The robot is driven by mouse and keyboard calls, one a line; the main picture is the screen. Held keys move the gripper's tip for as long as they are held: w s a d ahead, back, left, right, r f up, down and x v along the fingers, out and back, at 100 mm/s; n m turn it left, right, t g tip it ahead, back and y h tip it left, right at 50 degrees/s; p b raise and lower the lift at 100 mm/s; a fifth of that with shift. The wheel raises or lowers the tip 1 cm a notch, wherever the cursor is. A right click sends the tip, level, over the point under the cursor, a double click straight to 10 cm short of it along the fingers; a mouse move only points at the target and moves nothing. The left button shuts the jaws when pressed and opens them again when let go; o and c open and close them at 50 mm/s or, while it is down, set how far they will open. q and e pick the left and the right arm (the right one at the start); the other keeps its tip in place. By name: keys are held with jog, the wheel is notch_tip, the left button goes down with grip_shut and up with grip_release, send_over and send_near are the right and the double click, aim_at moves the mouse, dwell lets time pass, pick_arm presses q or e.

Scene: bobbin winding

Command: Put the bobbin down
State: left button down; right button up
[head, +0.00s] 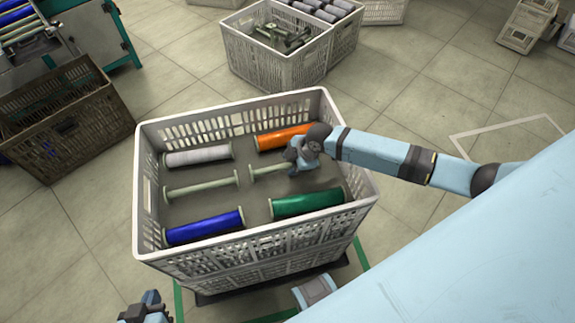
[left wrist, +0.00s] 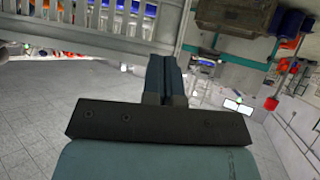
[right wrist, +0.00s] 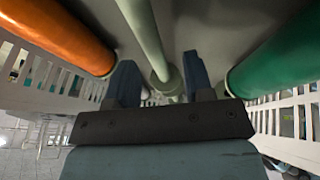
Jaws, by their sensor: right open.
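A bare pale bobbin (head: 267,171) lies in the middle row, right side, of the large white crate (head: 215,250). My right gripper (head: 297,168) is down inside the crate at that bobbin's right end. In the right wrist view its fingers (right wrist: 160,78) are apart, with the bare bobbin (right wrist: 146,32) lying between them; whether they touch it I cannot tell. The bobbin's right end is partly hidden by the gripper in the head view. My left gripper (head: 146,308) is outside the crate, low at the front left. In the left wrist view its fingers (left wrist: 165,72) are together and empty.
The crate also holds a white bobbin (head: 198,156), an orange one (head: 284,138), another bare one (head: 201,186), a blue one (head: 204,228) and a green one (head: 307,203). A brown crate (head: 55,125) stands left, and grey crates (head: 288,68) stand behind. Floor between is clear.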

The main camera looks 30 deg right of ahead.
jog(key=v, duration=0.8)
jog(key=shift+p, duration=0.45)
jog(key=shift+r, duration=0.15)
